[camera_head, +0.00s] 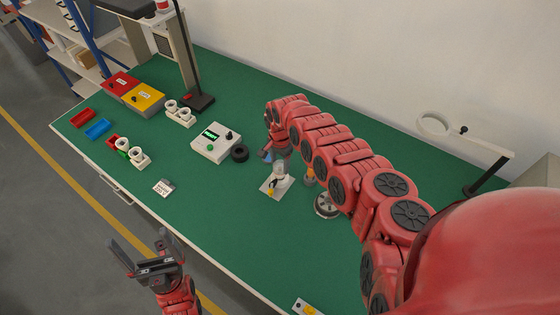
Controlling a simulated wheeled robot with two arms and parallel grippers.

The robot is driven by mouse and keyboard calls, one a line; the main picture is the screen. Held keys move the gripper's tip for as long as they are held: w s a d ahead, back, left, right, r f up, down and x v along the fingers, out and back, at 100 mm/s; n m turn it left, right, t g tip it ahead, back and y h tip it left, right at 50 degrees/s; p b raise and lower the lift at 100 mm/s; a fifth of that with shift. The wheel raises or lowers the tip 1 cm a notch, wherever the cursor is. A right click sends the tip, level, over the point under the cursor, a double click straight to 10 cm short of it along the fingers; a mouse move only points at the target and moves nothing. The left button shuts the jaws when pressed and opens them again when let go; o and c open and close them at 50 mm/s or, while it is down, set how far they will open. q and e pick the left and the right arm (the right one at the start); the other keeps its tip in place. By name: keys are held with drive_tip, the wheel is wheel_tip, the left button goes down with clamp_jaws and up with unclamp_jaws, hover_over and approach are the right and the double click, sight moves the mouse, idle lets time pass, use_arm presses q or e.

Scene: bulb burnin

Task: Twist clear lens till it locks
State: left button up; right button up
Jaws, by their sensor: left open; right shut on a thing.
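The clear lens (280,168) is a small whitish dome above a pale square base (270,189) with a yellow part, near the middle of the bench. My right gripper (274,156) reaches down over the lens from above and is shut on it. The fingers partly hide the lens, and I cannot tell how it is seated. My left gripper (142,256) is open and empty, off the front edge of the bench.
A white control box (216,143) with a green display and a black ring (239,153) stand left of the base. A round metal-rimmed part (326,206) sits to the right, near my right arm. Red and yellow bins (144,99) stand at the far left.

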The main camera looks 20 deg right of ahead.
idle(0.3)
drive_tip(key=shift+s+a+m+p, duration=0.1)
drive_tip(key=shift+m+p, duration=0.55)
drive_tip(key=shift+m, duration=0.15)
drive_tip(key=o, duration=0.9)
drive_tip(key=shift+c, duration=0.2)
drive_tip(key=o, duration=0.5)
